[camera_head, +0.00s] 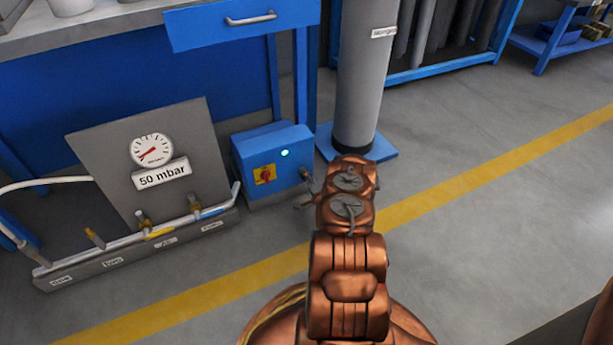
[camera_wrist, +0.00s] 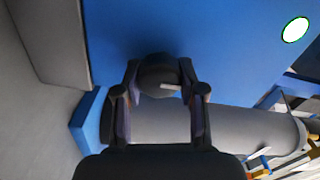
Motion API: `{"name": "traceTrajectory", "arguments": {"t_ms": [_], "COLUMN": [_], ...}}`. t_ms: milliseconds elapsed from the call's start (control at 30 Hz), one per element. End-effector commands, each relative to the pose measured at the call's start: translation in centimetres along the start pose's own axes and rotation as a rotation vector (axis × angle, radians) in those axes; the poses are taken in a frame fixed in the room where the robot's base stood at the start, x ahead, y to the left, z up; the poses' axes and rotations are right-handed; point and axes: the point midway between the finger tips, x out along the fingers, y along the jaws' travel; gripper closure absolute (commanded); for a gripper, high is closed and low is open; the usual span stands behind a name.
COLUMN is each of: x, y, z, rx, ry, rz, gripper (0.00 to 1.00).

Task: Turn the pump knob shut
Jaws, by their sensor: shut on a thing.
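The pump is a blue box (camera_head: 262,160) on the floor, with a lit pale lamp (camera_head: 285,153) and a red switch on a yellow plate (camera_head: 265,174) on its front. In the wrist view a dark round knob (camera_wrist: 158,72) with a pale pointer mark stands against the blue face (camera_wrist: 215,50). My gripper (camera_wrist: 158,82) has one finger on each side of the knob and is shut on it. In the head view my gripper (camera_head: 306,187) is at the box's right side, and the knob cannot be made out clearly there.
Left of the box stands a grey panel (camera_head: 115,150) with a gauge labelled 50 mbar and a pipe manifold (camera_head: 140,235) with several valves. A grey column (camera_head: 364,75) on a blue base plate (camera_head: 385,148) stands behind my arm. The floor at right is clear.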

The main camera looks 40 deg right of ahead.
Motion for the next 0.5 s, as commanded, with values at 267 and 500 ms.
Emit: {"name": "traceTrajectory", "arguments": {"t_ms": [267, 500], "x": [-0.04, -0.03], "y": [0.05, 0.04], "z": [0.15, 0.04], "rx": [0.001, 0.0], "ry": [-0.003, -0.001], "rz": [0.001, 0.001], "gripper": [0.55, 0.35]}}
